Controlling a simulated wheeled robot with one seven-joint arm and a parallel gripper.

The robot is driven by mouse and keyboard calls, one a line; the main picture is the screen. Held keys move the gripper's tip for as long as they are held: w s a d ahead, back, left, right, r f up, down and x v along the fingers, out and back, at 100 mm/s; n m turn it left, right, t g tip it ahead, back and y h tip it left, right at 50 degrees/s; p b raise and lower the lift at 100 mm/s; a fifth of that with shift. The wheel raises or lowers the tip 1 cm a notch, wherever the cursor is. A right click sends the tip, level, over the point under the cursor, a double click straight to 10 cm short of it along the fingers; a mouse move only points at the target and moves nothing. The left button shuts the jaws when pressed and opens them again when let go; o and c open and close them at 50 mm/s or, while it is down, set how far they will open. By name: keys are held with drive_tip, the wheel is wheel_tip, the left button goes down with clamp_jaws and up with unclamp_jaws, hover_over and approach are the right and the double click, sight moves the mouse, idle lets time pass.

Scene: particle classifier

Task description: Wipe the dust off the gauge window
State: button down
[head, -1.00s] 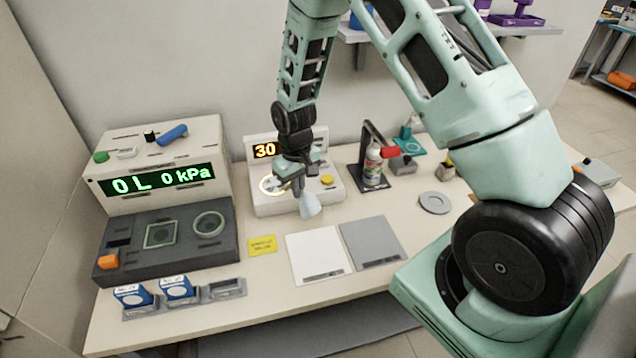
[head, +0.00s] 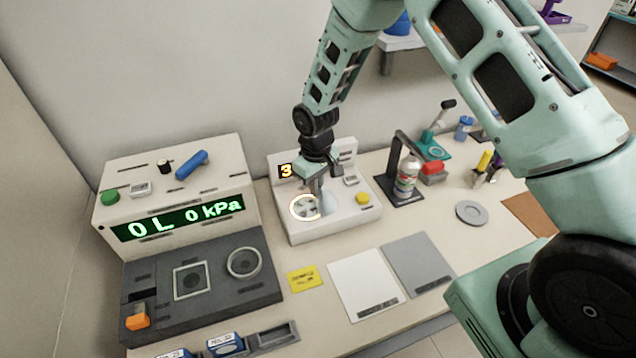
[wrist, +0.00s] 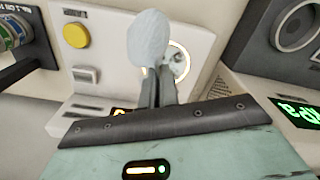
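A round window with a glowing ring (head: 305,208) is set in the top of a white device (head: 340,222); grey-white patches show inside the ring. The ring also shows in the wrist view (wrist: 179,61), partly covered. My gripper (head: 316,184) points down over this device. It is shut on a pale grey-blue wiper (wrist: 149,38), soft-looking with a rounded end. In the head view the wiper (head: 325,204) hangs at the right side of the ring. I cannot tell whether it touches the glass.
The white device has a yellow button (head: 362,198) on the right. A pressure unit (head: 172,188) stands at the left. A spray can (head: 406,176) stands in a holder at the right. White (head: 366,284) and grey (head: 417,262) mats lie in front.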

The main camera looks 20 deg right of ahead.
drive_tip(key=b, duration=0.3)
hover_over(317, 213)
wheel_tip(317, 213, down, 6)
drive_tip(key=shift+a+r, duration=0.1)
drive_tip(key=shift+r, duration=0.05)
drive_tip(key=c, duration=0.6)
unclamp_jaws()
drive_tip(key=shift+r, duration=0.1)
drive_tip(key=shift+f+b, duration=1)
drive_tip(key=shift+f, duration=0.25)
clamp_jaws()
drive_tip(key=shift+r+p, duration=0.25)
drive_tip(key=shift+p, duration=1.05)
drive_tip(key=shift+f+p, duration=0.15)
drive_tip(key=shift+p, duration=0.55)
